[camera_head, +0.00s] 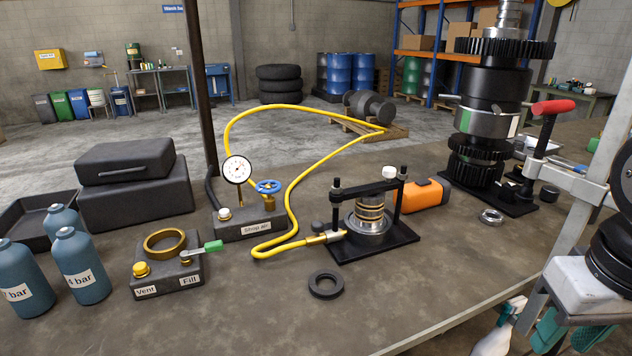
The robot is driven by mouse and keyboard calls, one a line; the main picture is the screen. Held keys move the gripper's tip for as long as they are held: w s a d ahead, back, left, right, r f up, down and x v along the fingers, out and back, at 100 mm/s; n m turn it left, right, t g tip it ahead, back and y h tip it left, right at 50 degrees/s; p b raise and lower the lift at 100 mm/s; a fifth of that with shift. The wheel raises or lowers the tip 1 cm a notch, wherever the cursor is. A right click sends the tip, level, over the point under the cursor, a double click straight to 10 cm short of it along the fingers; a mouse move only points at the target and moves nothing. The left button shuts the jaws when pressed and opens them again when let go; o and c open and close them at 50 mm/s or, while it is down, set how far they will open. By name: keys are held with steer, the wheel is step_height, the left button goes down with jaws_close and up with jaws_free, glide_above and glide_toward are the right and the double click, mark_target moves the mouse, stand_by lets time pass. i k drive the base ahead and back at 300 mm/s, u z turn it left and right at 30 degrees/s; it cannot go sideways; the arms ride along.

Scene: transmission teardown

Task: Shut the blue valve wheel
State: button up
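The blue valve wheel (268,186) sits on top of a brass valve stem (269,203) on the dark block labelled "Shop air" (250,227). The wheel lies roughly flat. Whether the valve is open or shut cannot be told from its look. A round white dial gauge (237,169) stands on the same block, left of the wheel. A yellow hose (228,130) runs in a loop behind the block to a black clamp fixture (372,240) holding a ringed metal cylinder (369,215).
Left of the block stand a "Vent"/"Fill" unit (168,278) with a green-handled lever and blue-grey bottles (80,262). A black case (130,185) lies behind them. A black ring (326,285) lies in front. A tall gear stack (487,110) stands right.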

mark_target(267, 188)
steer(key=z, duration=1.05)
steer(key=k, duration=1.25)
steer(key=u, duration=2)
steer(key=i, duration=1)
steer(key=u, duration=0.05)
